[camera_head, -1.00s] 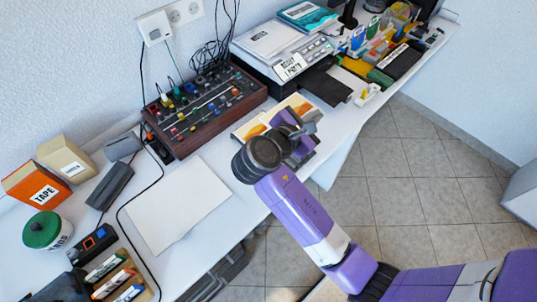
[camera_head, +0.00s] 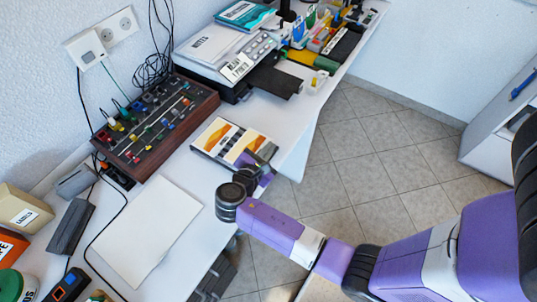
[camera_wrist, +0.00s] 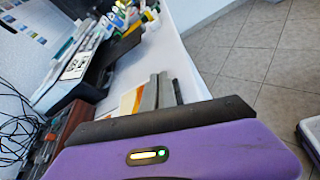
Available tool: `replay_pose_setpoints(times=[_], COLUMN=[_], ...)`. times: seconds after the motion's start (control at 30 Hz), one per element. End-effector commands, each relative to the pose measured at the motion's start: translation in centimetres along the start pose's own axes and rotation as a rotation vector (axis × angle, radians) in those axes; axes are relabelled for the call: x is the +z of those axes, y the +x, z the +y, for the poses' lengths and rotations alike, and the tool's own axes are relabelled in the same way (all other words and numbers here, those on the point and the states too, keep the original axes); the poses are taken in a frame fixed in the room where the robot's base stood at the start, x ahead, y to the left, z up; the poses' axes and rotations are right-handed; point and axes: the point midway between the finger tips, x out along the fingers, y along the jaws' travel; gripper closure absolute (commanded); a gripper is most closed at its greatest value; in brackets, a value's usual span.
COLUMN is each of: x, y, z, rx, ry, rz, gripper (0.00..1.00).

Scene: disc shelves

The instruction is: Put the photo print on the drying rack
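The photo print (camera_head: 222,136), orange, white and dark, lies near the front edge of the white desk, beside the dark control box. My gripper (camera_head: 258,160) is at its near right edge and covers part of it. In the wrist view the print (camera_wrist: 129,101) shows just left of the grey fingers (camera_wrist: 160,93). The wrist body hides the finger bases, and I cannot tell whether the fingers are closed on the print. I cannot make out a drying rack in either view.
A control box with coloured knobs (camera_head: 150,135) stands behind the print. A printer (camera_head: 215,60) with a dark tray (camera_head: 275,82) is further back. A blank white sheet (camera_head: 145,235) lies left. Tiled floor (camera_head: 350,150) is open to the right, before a pale cabinet (camera_head: 490,130).

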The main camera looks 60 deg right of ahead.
Motion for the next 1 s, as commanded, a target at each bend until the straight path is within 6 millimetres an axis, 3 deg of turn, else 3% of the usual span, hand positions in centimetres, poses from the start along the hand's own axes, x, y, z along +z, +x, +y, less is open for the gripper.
replay_pose_setpoints(times=[0.2,0.63,0.7,0.77,1.0], x=[-2.5,-3.1,-3.0,-3.0,-3.0], y=[1.0,1.3,1.2,1.2,1.2], z=[-1.1,-1.3,-1.3,-1.3,-1.3], rx=[0.0,0.0,0.0,0.0,0.0], ry=[-0.003,-0.001,-0.001,-0.001,-0.001], rz=[0.0,0.0,0.0,0.0,0.0], gripper=[1.0,1.0,0.85,0.77,0.77])
